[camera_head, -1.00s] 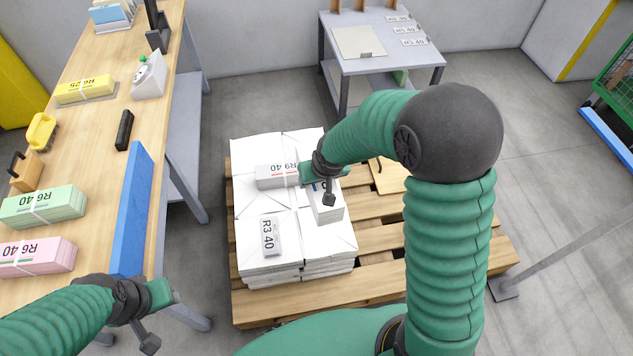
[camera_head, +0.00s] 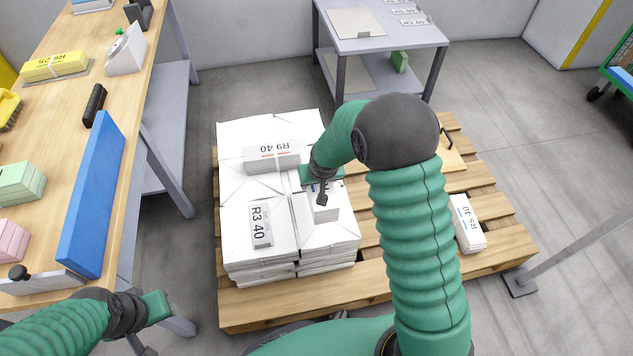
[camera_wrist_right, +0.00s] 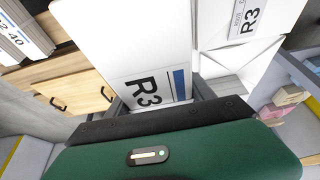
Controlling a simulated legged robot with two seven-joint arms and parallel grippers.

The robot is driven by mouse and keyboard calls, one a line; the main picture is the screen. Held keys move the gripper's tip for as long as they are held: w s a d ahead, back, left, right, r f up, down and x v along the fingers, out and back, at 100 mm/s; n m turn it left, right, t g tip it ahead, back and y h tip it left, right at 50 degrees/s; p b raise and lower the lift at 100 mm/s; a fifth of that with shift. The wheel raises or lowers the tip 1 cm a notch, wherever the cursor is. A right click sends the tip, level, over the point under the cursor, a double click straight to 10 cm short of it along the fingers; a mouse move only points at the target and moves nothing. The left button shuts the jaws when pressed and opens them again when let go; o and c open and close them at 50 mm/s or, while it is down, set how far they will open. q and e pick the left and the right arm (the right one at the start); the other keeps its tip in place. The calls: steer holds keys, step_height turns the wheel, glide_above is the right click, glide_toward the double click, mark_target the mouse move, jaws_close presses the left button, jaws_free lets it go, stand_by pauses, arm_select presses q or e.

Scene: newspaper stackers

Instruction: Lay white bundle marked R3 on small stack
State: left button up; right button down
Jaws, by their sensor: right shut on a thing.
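My right gripper (camera_head: 322,188) is shut on a white bundle (camera_head: 324,210) over the right part of the big white stack (camera_head: 325,243) on the pallet. In the right wrist view this bundle (camera_wrist_right: 125,45) fills the middle, with an R3 label and a blue stripe by the jaws. Whether it touches the stack is unclear. A smaller pile (camera_head: 467,222) of labelled white bundles sits at the pallet's right; its label is hard to read, and its left side is close to my arm. My left gripper (camera_head: 152,312) is at the lower left, its jaws unclear.
Labels R9 40 (camera_head: 274,150) and R3 40 (camera_head: 260,225) show on the big stack. The wooden pallet (camera_head: 300,305) has bare slats between stack and smaller pile, partly behind my arm. A workbench (camera_head: 150,60) stands left, a grey table (camera_head: 390,40) at the back.

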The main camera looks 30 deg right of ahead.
steer(key=shift+r, duration=0.15)
steer(key=shift+p, duration=0.3)
steer(key=shift+f+b, duration=2.4)
steer(key=shift+f, duration=1.55)
steer(key=shift+f, duration=0.5)
steer(key=c, duration=0.6)
jaws_free()
steer(key=shift+c, duration=0.2)
steer(key=o, duration=0.4)
steer(key=shift+c, duration=0.2)
steer(key=shift+s, duration=0.1)
